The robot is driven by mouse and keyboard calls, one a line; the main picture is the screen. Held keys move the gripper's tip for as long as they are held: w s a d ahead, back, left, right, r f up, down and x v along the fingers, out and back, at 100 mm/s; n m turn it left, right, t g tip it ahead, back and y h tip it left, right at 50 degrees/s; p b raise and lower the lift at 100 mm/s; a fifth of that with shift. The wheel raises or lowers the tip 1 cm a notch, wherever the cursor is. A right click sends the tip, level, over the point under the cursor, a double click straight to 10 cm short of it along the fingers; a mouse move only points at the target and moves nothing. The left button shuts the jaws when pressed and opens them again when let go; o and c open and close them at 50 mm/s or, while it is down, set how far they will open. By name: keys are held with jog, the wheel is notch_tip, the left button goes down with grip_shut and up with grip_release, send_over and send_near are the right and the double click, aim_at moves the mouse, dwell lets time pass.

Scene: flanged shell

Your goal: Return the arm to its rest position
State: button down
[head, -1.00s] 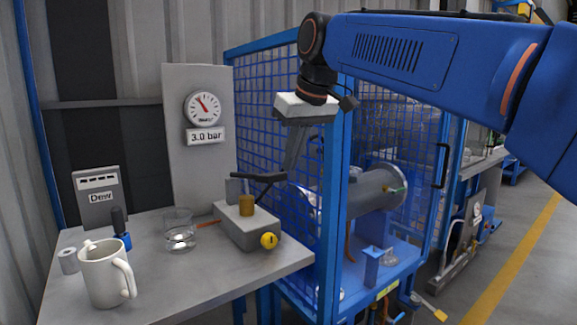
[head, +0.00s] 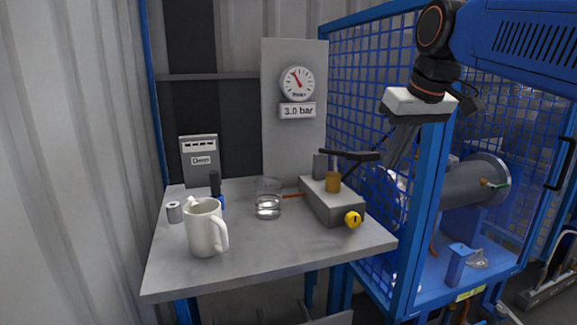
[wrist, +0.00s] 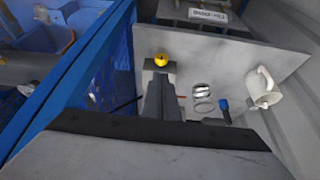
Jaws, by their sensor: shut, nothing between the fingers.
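My gripper (head: 391,163) hangs from my blue arm (head: 520,40) at the upper right of the head view, in front of the blue mesh cage. Its dark fingers point down and slightly left, together, with nothing between them. It is above and to the right of the grey table (head: 270,265), apart from the things on it. In the wrist view the pale gripper body (wrist: 150,155) fills the bottom.
A white mug (head: 205,228), a glass (head: 267,198) and a grey block (head: 335,208) with a yellow knob (head: 353,219) stand on the table. A gauge (head: 297,84) is on the panel behind. The blue cage post (head: 428,215) is close to my gripper.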

jog(key=s+d+f+m, duration=0.1)
jog(key=s+f, duration=0.5)
jog(key=f, duration=0.4)
jog(key=s+d+f, duration=0.1)
jog(key=s+f, duration=0.5)
jog(key=f, duration=0.4)
jog(key=s+d+f+m+h, duration=0.1)
jog(key=s+d+f, duration=0.1)
jog(key=s+f, duration=0.4)
notch_tip(320, 180, down, 4)
jog(key=shift+s+m, duration=0.3)
